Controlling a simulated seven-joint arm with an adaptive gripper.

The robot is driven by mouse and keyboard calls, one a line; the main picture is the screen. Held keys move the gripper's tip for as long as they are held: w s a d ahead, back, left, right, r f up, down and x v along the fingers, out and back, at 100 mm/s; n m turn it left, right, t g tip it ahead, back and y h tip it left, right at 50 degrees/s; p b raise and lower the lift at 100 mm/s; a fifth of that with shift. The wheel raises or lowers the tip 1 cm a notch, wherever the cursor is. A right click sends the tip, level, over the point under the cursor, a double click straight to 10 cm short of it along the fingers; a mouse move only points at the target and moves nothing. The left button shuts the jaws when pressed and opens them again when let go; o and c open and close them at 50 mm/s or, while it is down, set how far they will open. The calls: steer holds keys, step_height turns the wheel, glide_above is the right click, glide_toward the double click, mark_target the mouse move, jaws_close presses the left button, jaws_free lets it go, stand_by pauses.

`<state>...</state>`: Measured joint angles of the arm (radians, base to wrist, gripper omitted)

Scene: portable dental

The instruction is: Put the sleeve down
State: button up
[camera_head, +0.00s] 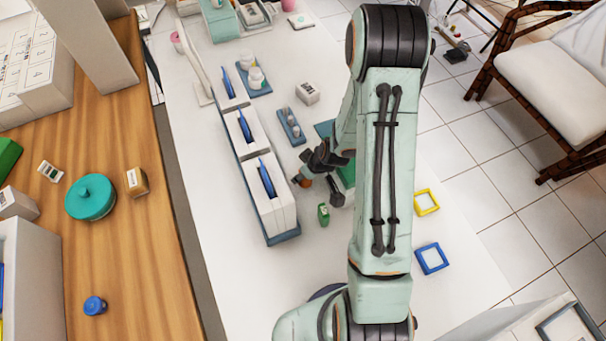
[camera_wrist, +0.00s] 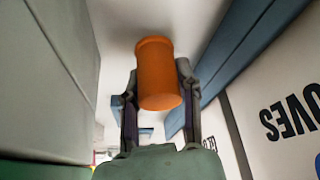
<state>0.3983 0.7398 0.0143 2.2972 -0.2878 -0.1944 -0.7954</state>
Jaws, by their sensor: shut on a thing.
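The sleeve appears to be the orange cylinder (camera_wrist: 157,75) in the wrist view. My gripper (camera_wrist: 160,98) is shut on it, with one finger on each side. In the head view my gripper (camera_head: 308,174) is low over the white table, just right of the row of white boxes, and a bit of orange shows at its tip. The wrist view shows a white surface behind the cylinder. I cannot tell whether the cylinder touches it.
White boxes with blue inserts (camera_head: 285,207) stand on a blue base close left of my gripper. A small green item (camera_head: 323,214) is just in front. A blue holder (camera_head: 290,126) is behind. A yellow frame (camera_head: 427,202) and blue frame (camera_head: 432,259) lie to the right.

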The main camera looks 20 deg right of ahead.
step_height(320, 180, up, 8)
steer(key=shift+s, duration=0.1)
steer(key=shift+s+r, duration=0.2)
steer(key=w+d+r+m+h, duration=0.1)
steer(key=w+d+r, duration=0.3)
steer(key=w, duration=0.3)
steer(key=w+d+r+m, duration=0.2)
steer(key=w+d+r, duration=0.2)
steer(key=w, duration=0.2)
glide_toward(304, 83)
steer(key=shift+w+a+f, duration=0.25)
steer(key=shift+w+f, duration=0.1)
steer(key=shift+f, duration=0.1)
steer(key=shift+w+a+f, duration=0.25)
steer(key=shift+w+f, duration=0.05)
steer(key=shift+f, duration=0.15)
steer(key=shift+w+d+f, duration=0.15)
steer(key=shift+w+f, duration=0.3)
steer(key=shift+f, duration=1.7)
steer(key=shift+f, duration=0.1)
